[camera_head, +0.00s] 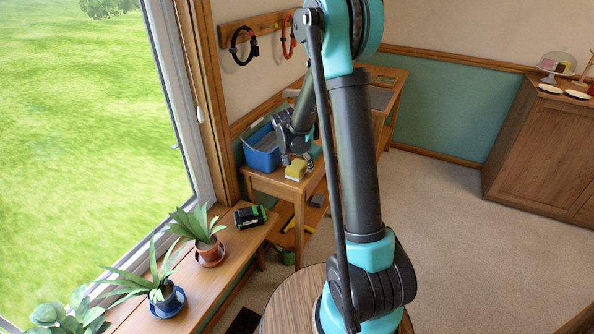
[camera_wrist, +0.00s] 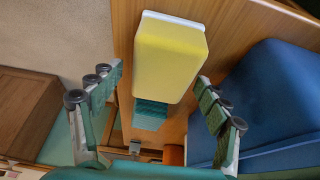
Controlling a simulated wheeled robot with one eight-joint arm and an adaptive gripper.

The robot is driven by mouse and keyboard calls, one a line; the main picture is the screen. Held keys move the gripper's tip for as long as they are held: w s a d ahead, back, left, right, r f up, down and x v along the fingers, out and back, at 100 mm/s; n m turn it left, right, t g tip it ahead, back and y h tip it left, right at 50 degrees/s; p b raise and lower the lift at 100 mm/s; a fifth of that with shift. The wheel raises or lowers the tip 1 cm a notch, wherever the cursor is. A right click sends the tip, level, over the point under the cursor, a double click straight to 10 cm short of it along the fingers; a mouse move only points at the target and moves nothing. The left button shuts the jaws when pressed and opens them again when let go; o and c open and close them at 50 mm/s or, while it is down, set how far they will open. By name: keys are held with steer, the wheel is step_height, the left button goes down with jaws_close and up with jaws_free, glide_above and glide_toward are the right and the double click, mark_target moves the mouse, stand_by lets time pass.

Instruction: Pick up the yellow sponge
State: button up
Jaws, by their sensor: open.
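The yellow sponge (camera_head: 296,169) sits near the front corner of a small wooden table in the head view. In the wrist view the sponge (camera_wrist: 168,58) is a large yellow block with a pale edge, close in front of my gripper. My gripper (camera_wrist: 158,92) is open, with one finger to the left of the sponge and one to the right. The sponge lies mostly beyond the fingertips, and no finger clearly touches it. In the head view my gripper (camera_head: 291,157) is beside the sponge, above the table, partly hard to make out.
A blue bin (camera_head: 262,158) stands on the table (camera_head: 262,180) left of the sponge; it fills the right of the wrist view (camera_wrist: 275,95). A bench with potted plants (camera_head: 208,248) and a black-green box (camera_head: 250,216) is in front. Open floor (camera_head: 440,220) lies to the right.

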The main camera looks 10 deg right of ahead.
mark_target(298, 163)
steer(key=shift+c, duration=0.4)
steer(key=c, duration=1)
steer(key=shift+r, duration=0.15)
steer(key=shift+c, duration=0.2)
step_height(298, 163, up, 20)
